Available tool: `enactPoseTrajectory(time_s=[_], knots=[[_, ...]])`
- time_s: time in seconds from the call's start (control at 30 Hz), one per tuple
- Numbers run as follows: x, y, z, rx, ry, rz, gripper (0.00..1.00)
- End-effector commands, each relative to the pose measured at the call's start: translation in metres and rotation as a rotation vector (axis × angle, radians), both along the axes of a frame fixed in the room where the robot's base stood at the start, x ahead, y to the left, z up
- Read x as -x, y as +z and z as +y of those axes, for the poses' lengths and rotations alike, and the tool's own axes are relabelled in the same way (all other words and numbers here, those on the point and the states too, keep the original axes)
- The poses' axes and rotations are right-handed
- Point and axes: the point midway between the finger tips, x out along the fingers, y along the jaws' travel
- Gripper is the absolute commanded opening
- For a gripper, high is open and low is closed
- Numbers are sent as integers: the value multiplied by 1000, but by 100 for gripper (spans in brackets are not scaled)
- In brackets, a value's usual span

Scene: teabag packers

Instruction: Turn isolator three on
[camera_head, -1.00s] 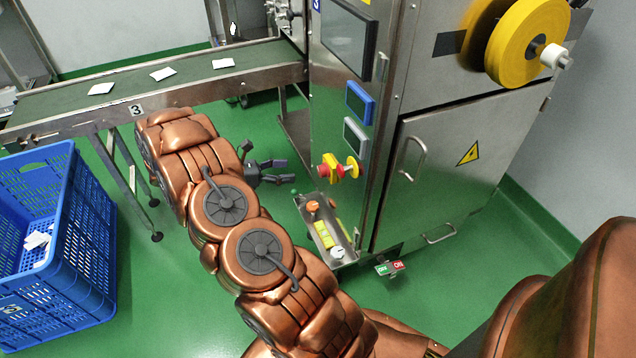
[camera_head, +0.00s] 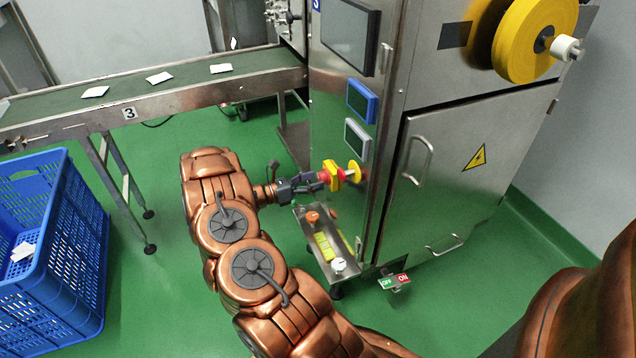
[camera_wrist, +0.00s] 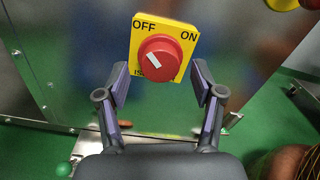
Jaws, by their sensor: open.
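The isolator (camera_wrist: 188,52) is a yellow square plate with a red rotary knob (camera_wrist: 166,67) on the cabinet's front. The plate reads OFF at top left and ON at top right; lettering below is mostly covered by the knob. A white mark on the knob lies slanted, its pointing end unclear. In the head view the isolator (camera_head: 332,168) is side-on at the cabinet's left face. My gripper (camera_wrist: 160,82) is open, its two fingers either side of and just below the knob, not visibly touching it. In the head view my gripper (camera_head: 318,181) is right up by the isolator.
A yellow and red round control (camera_head: 354,171) sits right of the isolator. A conveyor (camera_head: 190,92) marked 3 and a blue crate (camera_head: 92,240) stand left.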

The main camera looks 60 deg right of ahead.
Motion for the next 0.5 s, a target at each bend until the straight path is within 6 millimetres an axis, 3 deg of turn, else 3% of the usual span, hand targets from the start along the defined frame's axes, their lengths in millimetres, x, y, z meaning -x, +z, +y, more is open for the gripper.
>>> enactPoseTrajectory(time_s=[0.2,0.5], knots=[[10,-1,-14,0,0,0,67],[11,0,-16,0,0,1,67]])
